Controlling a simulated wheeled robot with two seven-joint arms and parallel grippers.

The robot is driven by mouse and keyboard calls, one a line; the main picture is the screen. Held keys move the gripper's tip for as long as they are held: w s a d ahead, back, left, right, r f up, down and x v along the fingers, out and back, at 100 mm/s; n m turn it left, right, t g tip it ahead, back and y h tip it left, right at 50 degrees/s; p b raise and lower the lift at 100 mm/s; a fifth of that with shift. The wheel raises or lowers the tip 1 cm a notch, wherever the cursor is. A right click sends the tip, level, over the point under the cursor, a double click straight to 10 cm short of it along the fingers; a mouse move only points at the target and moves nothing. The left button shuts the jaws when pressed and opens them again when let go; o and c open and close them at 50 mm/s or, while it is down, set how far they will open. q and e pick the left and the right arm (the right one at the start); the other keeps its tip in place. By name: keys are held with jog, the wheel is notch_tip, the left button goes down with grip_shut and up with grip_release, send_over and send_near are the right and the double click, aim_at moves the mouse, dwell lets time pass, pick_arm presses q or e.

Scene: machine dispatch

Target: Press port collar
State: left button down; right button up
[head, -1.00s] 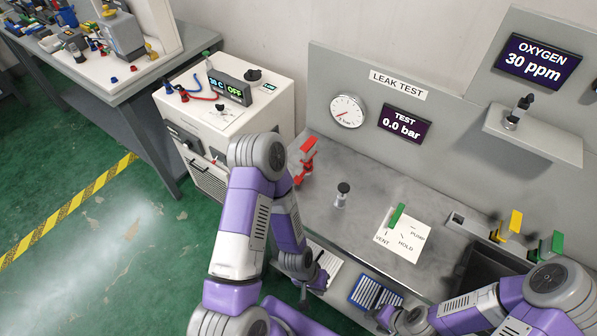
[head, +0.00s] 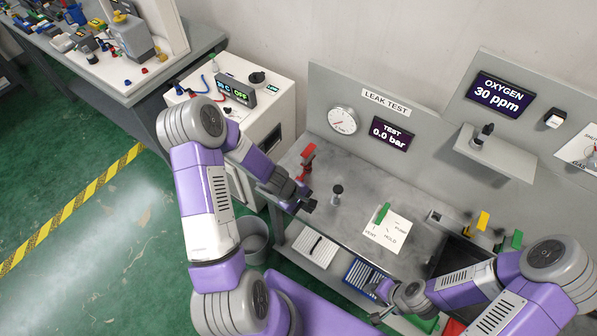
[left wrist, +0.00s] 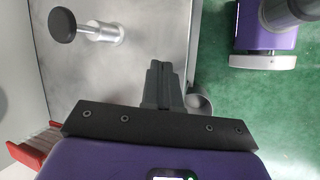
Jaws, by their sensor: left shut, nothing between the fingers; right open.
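A silver cylindrical fitting with a black round top (head: 337,192) stands upright on the grey leak-test bench (head: 350,160); I cannot tell whether it is the port collar. It also shows at the upper left of the left wrist view (left wrist: 95,30). My left gripper (head: 310,205) is at the bench's front edge, left of the fitting and apart from it. Its fingers show shut and empty in the left wrist view (left wrist: 160,70). My right gripper (head: 380,315) is low in front of the bench, near the lower shelf, open.
A red lever fitting (head: 307,160) stands behind my left gripper. A green-handled valve plate (head: 383,232) marked VENT, HOLD and PUMP lies right of the silver fitting. The TEST display (head: 391,133) reads 0.0 bar. A grey bin (head: 253,240) stands on the floor.

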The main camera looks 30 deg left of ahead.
pick_arm(q)
jog(key=w+a+r+n+t, duration=0.5)
jog(key=w+a+r+n, duration=0.1)
jog(key=w+a+r, duration=0.2)
jog(key=shift+w+a+r, duration=0.15)
jog(key=shift+w+a, duration=0.35)
jog(key=shift+a, duration=0.15)
notch_tip(320, 180, down, 8)
jog(key=b, duration=0.7)
jog(key=shift+f+b, duration=0.45)
jog(key=shift+b, duration=0.05)
dwell(0.8)
jog(key=shift+f+b, duration=0.4)
jog(key=shift+b, duration=0.25)
